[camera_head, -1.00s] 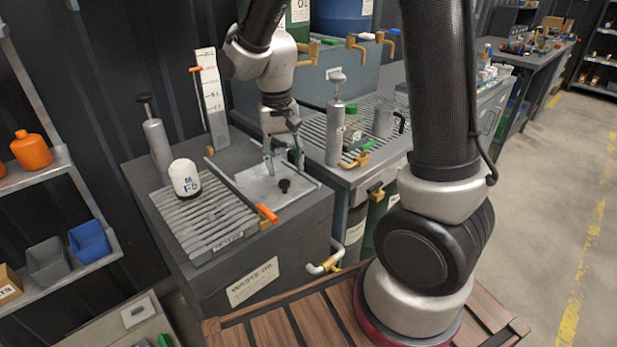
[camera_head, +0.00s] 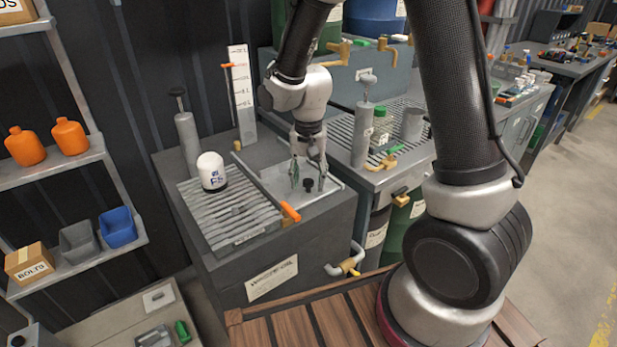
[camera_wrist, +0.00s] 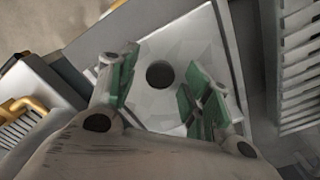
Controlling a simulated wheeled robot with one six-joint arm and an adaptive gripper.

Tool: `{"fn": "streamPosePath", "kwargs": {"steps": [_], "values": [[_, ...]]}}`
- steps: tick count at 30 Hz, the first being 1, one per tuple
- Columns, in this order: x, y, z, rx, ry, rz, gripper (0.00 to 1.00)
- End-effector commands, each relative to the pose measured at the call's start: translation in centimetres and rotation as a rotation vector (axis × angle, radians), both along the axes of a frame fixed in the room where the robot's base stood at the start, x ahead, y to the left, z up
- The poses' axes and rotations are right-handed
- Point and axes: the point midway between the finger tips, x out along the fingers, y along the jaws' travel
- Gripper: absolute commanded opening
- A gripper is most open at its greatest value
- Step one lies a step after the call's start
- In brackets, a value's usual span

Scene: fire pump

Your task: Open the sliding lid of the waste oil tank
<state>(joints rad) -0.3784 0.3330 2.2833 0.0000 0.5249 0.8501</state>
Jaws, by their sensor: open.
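The waste oil tank (camera_head: 325,228) is a dark grey box with a label on its front. Its sliding lid (camera_head: 270,178) is a pale flat plate on the right part of the top, with a small black knob (camera_head: 308,185). My gripper (camera_head: 308,180) is open and points down over the lid, with its green-padded fingers about the knob. In the wrist view the lid (camera_wrist: 190,45) fills the middle, and the round dark knob (camera_wrist: 160,74) shows between the fingertips of my gripper (camera_wrist: 161,70), apart from both pads. The exact height of the fingertips over the lid is unclear.
A slatted grate (camera_head: 230,213) with a white filter (camera_head: 211,171) on it lies left of the lid. A steel pump cylinder (camera_head: 362,132) stands on the drain bench at right, and a level gauge (camera_head: 241,95) stands behind.

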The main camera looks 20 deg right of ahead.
Motion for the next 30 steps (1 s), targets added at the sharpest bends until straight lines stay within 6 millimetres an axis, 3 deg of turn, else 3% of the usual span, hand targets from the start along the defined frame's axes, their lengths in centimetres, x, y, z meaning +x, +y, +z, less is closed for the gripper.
{"fn": "streamPosePath", "kwargs": {"steps": [4,12,17,22,30], "values": [[0.0,0.0,0.0,0.0,0.0,0.0,0.46],[0.0,0.0,0.0,0.0,0.0,0.0,0.0],[0.1,0.0,0.1,0.0,0.0,0.0,0.0],[1.3,0.4,0.0,0.0,0.0,0.0,0.0],[7.1,2.3,0.0,0.0,-0.001,0.001,0.0]]}}
